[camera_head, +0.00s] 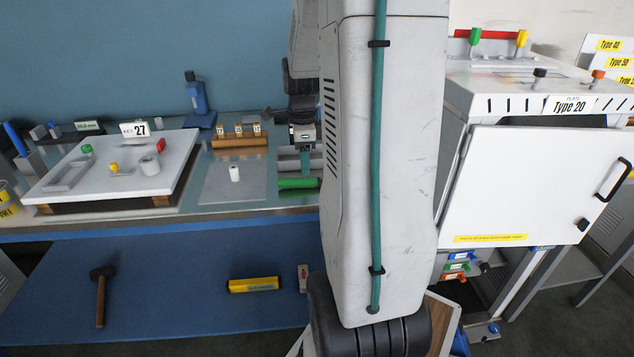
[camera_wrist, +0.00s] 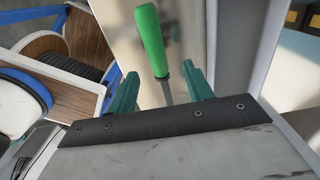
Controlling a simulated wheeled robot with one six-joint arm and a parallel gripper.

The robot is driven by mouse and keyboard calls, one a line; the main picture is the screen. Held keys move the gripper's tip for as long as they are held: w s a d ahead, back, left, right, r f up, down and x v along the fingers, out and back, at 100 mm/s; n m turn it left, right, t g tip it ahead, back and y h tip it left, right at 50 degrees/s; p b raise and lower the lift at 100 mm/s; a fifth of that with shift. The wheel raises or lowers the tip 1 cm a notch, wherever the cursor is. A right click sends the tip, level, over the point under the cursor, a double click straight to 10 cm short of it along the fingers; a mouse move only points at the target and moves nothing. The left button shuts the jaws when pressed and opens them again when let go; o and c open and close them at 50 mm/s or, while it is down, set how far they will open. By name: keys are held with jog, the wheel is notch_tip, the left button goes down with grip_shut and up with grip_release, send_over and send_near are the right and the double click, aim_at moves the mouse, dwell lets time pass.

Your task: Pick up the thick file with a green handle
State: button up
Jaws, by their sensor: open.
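A file with a green handle (camera_head: 298,183) lies on the bench at the front edge, partly behind my arm in the head view. In the wrist view the green handle (camera_wrist: 151,40) points up the picture, and a thin grey metal shank extends below it between my fingers. My gripper (camera_wrist: 161,86) is open, with one teal finger on each side of the shank. I see no finger closed on the file. In the head view my gripper (camera_head: 304,135) is just above and behind the handle. The file's thickness is hard to judge.
A wooden block with numbered tags (camera_head: 240,138) and a small white cylinder (camera_head: 234,174) are left of the file. A white board (camera_head: 110,178) holds coloured-knob parts. A white cabinet (camera_head: 540,190) stands right. My arm hides the middle.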

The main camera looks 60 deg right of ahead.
aim_at(305, 178)
jog(key=f, duration=0.5)
jog(key=shift+s+a+f, duration=0.1)
jog(key=shift+a+f, duration=0.1)
jog(key=shift+f, duration=0.1)
grip_shut()
